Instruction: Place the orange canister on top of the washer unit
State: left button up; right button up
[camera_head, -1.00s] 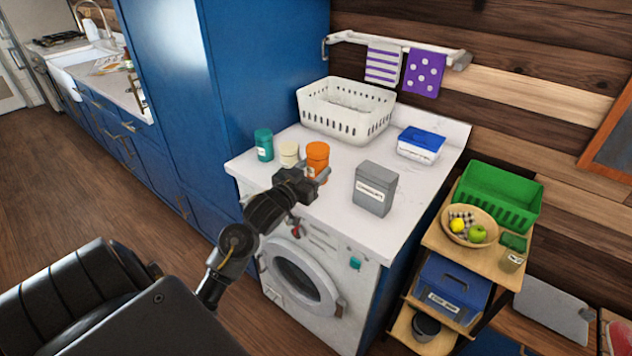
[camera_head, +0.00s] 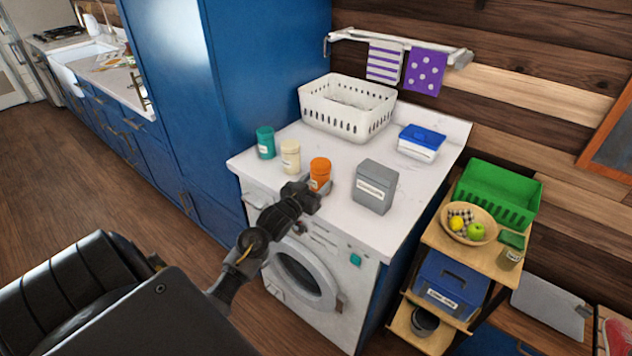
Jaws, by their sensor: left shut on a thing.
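The orange canister (camera_head: 320,172) is upright at the front of the white top of the washer unit (camera_head: 337,216). My left gripper (camera_head: 318,187) is shut on the canister from the front left. The gripper hides its lower part, so I cannot tell for certain whether its base touches the top. The washer's round door (camera_head: 303,273) is below the arm. My right gripper is not in view.
A cream canister (camera_head: 290,157) and a teal canister (camera_head: 265,143) stand to the left. A grey labelled box (camera_head: 374,186) is close on the right. A white basket (camera_head: 347,107) and a blue-lidded tub (camera_head: 421,142) stand behind. The middle of the top is clear.

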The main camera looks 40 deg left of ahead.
pick_arm(q)
jog(key=shift+f, duration=0.1)
jog(key=o, duration=1.1)
jog(key=s+d+b, duration=0.1)
jog(key=s+b, duration=0.1)
jog(key=s, duration=1)
jog(key=shift+d, duration=0.15)
